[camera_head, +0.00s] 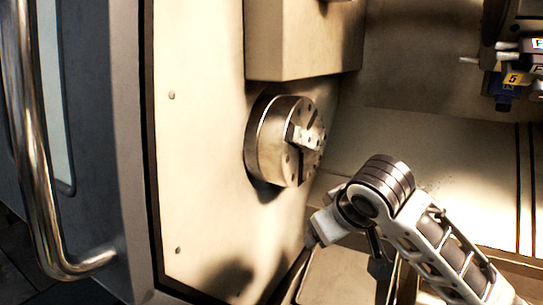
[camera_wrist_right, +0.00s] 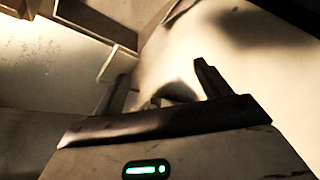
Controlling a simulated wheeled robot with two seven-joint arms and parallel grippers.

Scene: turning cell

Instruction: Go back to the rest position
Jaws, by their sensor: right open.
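My right arm (camera_head: 430,235) reaches in from the lower right of the head view, with its wrist bent below and right of the lathe chuck (camera_head: 270,140). The arm is apart from the chuck in the picture. My right gripper (camera_wrist_right: 162,80) shows in the right wrist view with its two dark fingers spread and nothing held between them. A dark rounded shape or shadow lies beyond the fingers, and I cannot tell which. The gripper's fingers are not clear in the head view. My left gripper is not in view.
The chuck with its jaws sticks out from a pale machine wall (camera_head: 205,150). A metal housing (camera_head: 300,40) hangs above it. A tool turret (camera_head: 513,65) is at the upper right. A door handle (camera_head: 25,150) stands at the left. Space between chuck and turret looks clear.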

